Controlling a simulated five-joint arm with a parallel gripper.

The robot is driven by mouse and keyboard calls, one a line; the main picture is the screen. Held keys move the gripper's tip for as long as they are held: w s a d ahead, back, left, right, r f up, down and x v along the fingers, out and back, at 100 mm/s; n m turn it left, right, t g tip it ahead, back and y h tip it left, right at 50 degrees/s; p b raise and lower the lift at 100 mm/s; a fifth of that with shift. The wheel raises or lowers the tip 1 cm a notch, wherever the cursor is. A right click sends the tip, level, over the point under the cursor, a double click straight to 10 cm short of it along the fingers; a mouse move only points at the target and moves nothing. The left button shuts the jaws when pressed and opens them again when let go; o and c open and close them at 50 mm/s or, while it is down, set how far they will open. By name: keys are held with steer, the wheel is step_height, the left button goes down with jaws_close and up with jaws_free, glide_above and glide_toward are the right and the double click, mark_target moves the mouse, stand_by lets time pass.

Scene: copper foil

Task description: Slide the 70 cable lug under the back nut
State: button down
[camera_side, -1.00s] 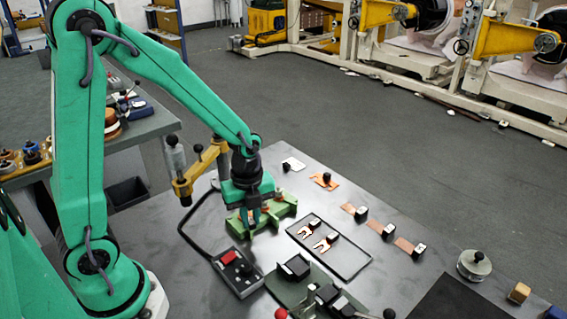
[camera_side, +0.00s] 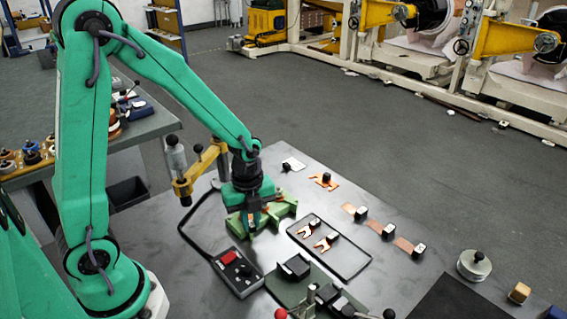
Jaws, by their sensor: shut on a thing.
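My gripper (camera_side: 254,216) points down over the green fixture (camera_side: 283,219) on the dark table. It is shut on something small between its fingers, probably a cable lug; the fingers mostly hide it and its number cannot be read. The nuts on the fixture are too small and too covered by my gripper to tell apart. Two copper fork-shaped lugs with black blocks (camera_side: 328,242) lie in the black-rimmed tray (camera_side: 352,273) to the right of the fixture.
A control box with a red display (camera_side: 237,271) stands in front of the fixture. A yellow bracket post (camera_side: 207,166) rises close to the left of my gripper. Copper strips with black blocks (camera_side: 388,231) lie behind and right of the tray. A round weight (camera_side: 474,265) stands far right.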

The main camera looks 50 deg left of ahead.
steer(key=shift+f, duration=0.5)
stand_by(0.4)
steer(key=shift+w+a, duration=0.2)
steer(key=shift+a, duration=0.4)
steer(key=shift+w+a, duration=0.2)
steer(key=shift+a, duration=0.4)
stand_by(2.6)
steer(key=shift+f, duration=0.15)
stand_by(0.6)
steer(key=c, duration=1.7)
jaws_free()
steer(key=shift+r, duration=0.8)
steer(key=shift+r, duration=0.35)
steer(key=shift+r, duration=0.4)
